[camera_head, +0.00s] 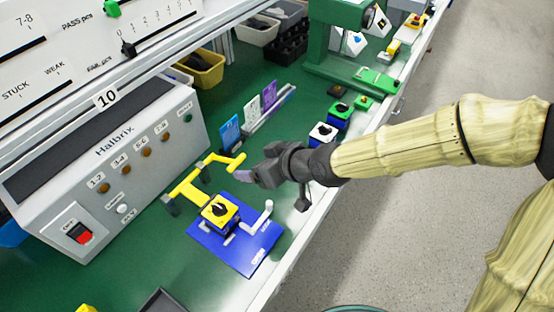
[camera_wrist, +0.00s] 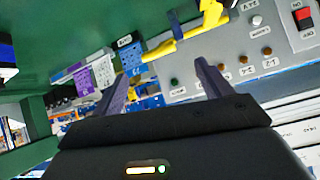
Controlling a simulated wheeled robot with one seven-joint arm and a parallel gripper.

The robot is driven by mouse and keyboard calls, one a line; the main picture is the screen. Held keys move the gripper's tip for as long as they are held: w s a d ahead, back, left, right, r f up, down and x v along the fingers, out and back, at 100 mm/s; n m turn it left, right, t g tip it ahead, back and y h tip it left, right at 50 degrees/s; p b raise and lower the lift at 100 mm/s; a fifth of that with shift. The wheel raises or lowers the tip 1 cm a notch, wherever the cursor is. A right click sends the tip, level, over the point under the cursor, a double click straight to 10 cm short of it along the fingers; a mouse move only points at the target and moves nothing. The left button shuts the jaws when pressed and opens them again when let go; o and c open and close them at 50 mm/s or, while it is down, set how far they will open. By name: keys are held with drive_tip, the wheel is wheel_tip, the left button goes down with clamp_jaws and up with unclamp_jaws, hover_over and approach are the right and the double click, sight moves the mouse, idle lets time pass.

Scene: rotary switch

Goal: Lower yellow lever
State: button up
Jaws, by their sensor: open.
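The yellow lever (camera_head: 192,190) stands on the green bench in front of the grey Halbrix box. Its bent handle reaches up and to the right. My gripper (camera_head: 243,176) is to the right of the handle's end, close to it, and looks empty. In the wrist view my gripper's two fingers (camera_wrist: 163,70) are spread apart. There the yellow lever (camera_wrist: 190,37) crosses beyond the fingertips, and its handle end shows between them. I see no clear contact between fingers and lever.
A blue plate (camera_head: 238,246) carries a yellow-and-blue rotary switch (camera_head: 220,211) and a white lever (camera_head: 262,216). The Halbrix box (camera_head: 110,160) stands behind. Coloured cards (camera_head: 252,111) and more rotary switches (camera_head: 322,134) stand farther along the bench. The floor at right is clear.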

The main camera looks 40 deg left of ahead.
drive_tip(key=p+v, duration=0.2)
drive_tip(key=v, duration=0.4)
drive_tip(key=shift+d, duration=0.25)
drive_tip(key=shift+w+r, duration=0.1)
drive_tip(key=shift+w, duration=0.15)
drive_tip(key=shift+s, duration=0.1)
